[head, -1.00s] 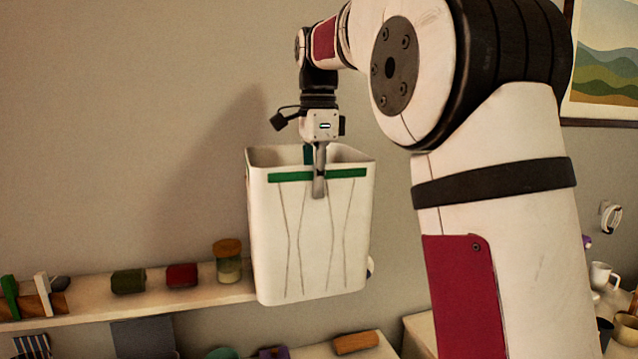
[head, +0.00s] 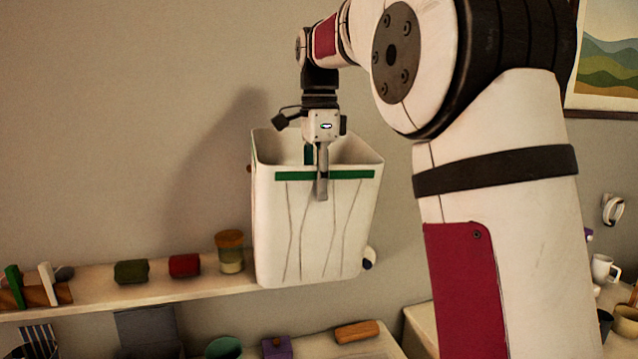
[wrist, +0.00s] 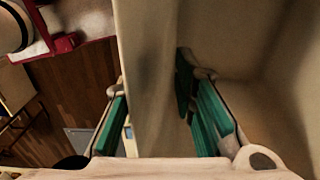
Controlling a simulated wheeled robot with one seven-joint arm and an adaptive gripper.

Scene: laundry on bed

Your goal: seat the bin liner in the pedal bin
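The bin liner (head: 315,230) is a white, open-topped, box-shaped thing with a green band below its rim and thin crease lines down its front. It hangs tilted in front of the wall shelf in the head view. My gripper (head: 321,185) comes down from above with one finger outside the front wall and the other inside. It is shut on that wall near the rim. In the wrist view, the liner's wall (wrist: 150,60) runs between the green-padded fingers of my gripper (wrist: 165,115). I cannot make out the pedal bin in either view.
A wall shelf (head: 200,287) behind holds a jar (head: 230,252), a red block (head: 184,265) and a green block (head: 131,271). A lower surface carries an orange-brown block (head: 357,331) and a purple box (head: 277,347). A white mug (head: 603,269) stands at right.

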